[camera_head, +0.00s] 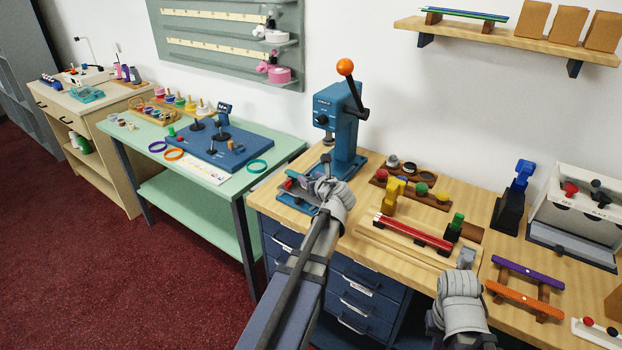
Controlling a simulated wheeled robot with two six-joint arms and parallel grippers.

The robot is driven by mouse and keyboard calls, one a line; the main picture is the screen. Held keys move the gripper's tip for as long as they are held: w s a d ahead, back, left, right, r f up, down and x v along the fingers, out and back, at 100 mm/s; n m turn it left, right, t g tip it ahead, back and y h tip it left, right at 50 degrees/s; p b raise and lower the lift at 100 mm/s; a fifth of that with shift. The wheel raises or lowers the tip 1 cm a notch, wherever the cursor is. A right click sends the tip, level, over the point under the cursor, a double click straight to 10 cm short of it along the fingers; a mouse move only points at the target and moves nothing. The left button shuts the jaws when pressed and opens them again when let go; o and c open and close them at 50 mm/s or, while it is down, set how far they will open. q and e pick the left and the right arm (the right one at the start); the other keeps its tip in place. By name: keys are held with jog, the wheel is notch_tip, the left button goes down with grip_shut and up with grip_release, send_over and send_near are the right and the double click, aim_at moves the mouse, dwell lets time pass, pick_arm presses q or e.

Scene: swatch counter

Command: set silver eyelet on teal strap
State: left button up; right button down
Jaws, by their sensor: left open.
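A blue press (345,125) with an orange-knobbed lever stands at the back left of the wooden bench. My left gripper (318,184) is open at the press's base and hides part of what lies there. Blue-green straps (465,13) lie on a wooden rest on the wall shelf; I cannot tell which is the teal one. A wooden tray (436,200) right of the press holds small round pieces, some silver-grey, too small to identify as the eyelet. My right gripper (466,257) is over the bench's front edge; its jaws are unclear.
Red straps (414,232) lie on a wooden board beside yellow and green clamps. Purple (528,272) and orange (524,301) straps rest to the right. A black-and-blue tool (514,198) and a white box (577,217) stand behind. A green table (205,190) is at left.

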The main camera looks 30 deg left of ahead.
pick_arm(q)
jog(key=p+v, duration=0.3)
jog(key=v, duration=0.4)
jog(key=shift+s+d, duration=0.25)
jog(key=shift+r, duration=0.15)
dwell(0.4)
